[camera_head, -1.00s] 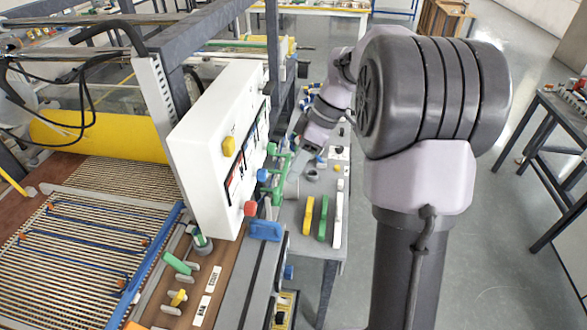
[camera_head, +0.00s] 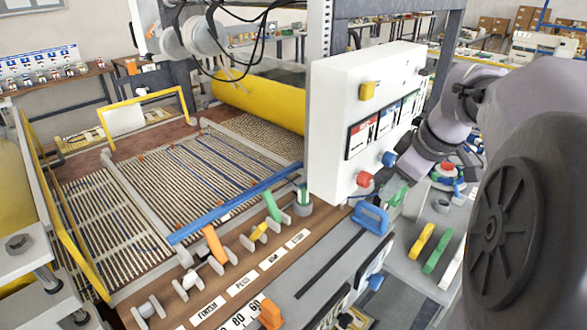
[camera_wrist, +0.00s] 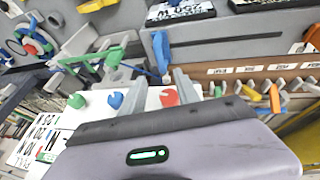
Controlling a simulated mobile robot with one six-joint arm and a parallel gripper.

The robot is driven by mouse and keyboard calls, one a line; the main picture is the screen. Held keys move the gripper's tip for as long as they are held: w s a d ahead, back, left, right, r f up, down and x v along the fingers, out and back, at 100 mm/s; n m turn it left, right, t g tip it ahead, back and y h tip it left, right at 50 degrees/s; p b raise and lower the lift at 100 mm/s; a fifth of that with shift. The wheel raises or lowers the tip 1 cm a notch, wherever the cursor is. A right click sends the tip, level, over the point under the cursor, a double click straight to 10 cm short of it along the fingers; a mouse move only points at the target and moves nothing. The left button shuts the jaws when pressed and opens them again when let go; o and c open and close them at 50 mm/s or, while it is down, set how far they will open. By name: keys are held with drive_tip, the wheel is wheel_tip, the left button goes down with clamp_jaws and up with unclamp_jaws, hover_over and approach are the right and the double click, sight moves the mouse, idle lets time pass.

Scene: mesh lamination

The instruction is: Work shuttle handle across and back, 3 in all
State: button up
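A blue handle (camera_head: 371,218) stands at the right end of a dark slot in the grey rail, below the white control panel; I take it for the shuttle handle. In the wrist view the blue handle (camera_wrist: 161,52) stands just beyond my fingertips, roughly in line with the gap. My gripper (camera_wrist: 162,74) is open, with its two grey fingers apart and nothing between them. In the head view my arm comes in from the right behind the panel, and the fingers are hard to make out there. Whether a finger touches the handle cannot be told.
The white panel (camera_head: 333,140) with red, blue and yellow knobs stands close to my arm. A green handle (camera_head: 399,196) is beside the blue one. Orange, yellow and green levers (camera_head: 213,244) line the brown strip. Yellow and green bars (camera_head: 421,240) lie on the grey bench.

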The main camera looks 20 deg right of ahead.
sight(373, 207)
drive_tip(key=b+x, duration=0.3)
drive_tip(key=x, duration=0.6)
drive_tip(key=shift+w+f, duration=0.15)
drive_tip(key=shift+f, duration=0.2)
clamp_jaws()
idle(0.7)
